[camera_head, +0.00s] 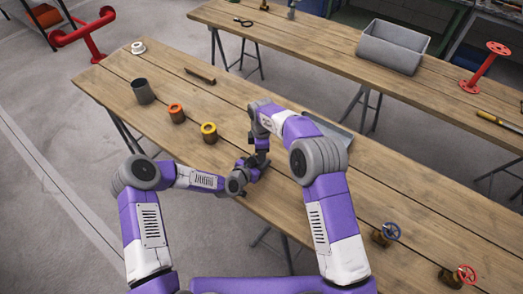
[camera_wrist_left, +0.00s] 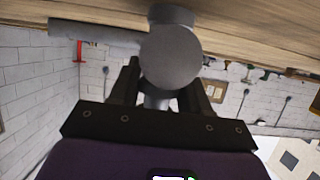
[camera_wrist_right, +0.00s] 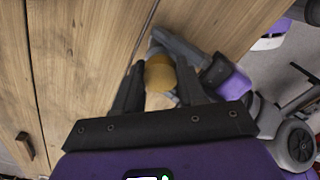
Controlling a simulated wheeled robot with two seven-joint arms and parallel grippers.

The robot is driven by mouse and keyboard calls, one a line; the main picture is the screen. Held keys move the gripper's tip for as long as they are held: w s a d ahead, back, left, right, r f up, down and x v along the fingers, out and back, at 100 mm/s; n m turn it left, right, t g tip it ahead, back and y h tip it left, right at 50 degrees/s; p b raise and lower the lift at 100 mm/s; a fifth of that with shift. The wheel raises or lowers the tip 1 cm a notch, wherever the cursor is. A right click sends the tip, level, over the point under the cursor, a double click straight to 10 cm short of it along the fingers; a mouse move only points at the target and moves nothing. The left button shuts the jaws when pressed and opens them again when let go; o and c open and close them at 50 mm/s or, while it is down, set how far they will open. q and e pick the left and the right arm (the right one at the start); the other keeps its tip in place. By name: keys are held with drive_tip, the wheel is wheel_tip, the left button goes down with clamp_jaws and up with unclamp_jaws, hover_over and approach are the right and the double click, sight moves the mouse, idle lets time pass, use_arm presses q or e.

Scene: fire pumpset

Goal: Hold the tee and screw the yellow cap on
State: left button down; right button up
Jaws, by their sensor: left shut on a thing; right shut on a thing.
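The grey tee (camera_wrist_left: 171,58) fills the middle of the left wrist view, one round end facing the camera. My left gripper (camera_head: 246,178) is shut on it, close above the table's near edge. In the right wrist view, the yellow cap (camera_wrist_right: 160,73), a tan-yellow round piece, is between the fingers of my right gripper (camera_head: 258,160), which is shut on it. The cap is right against the grey tee (camera_wrist_right: 178,45). I cannot tell how far it sits on the thread. In the head view the grippers mostly hide both parts.
A yellow-ringed fitting (camera_head: 209,131), an orange-ringed fitting (camera_head: 176,113), a grey cup (camera_head: 143,92) and a white ring (camera_head: 138,47) stand left on the table. A grey tray (camera_head: 333,137) lies behind my right arm. Two valves (camera_head: 382,238) (camera_head: 456,277) stand at right.

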drive_tip(key=shift+s+d+f, duration=0.1)
drive_tip(key=shift+s+f, duration=0.05)
drive_tip(key=shift+f, duration=0.8)
idle(0.4)
drive_tip(key=shift+r, duration=0.15)
drive_tip(key=shift+s+r, duration=0.1)
drive_tip(key=shift+r, duration=0.2)
drive_tip(key=shift+w+r, duration=0.25)
drive_tip(key=shift+r, duration=0.2)
idle(0.7)
drive_tip(key=shift+s+f, duration=0.1)
drive_tip(key=shift+f, duration=0.95)
idle(0.5)
drive_tip(key=shift+r, duration=0.5)
drive_tip(key=shift+s, duration=0.1)
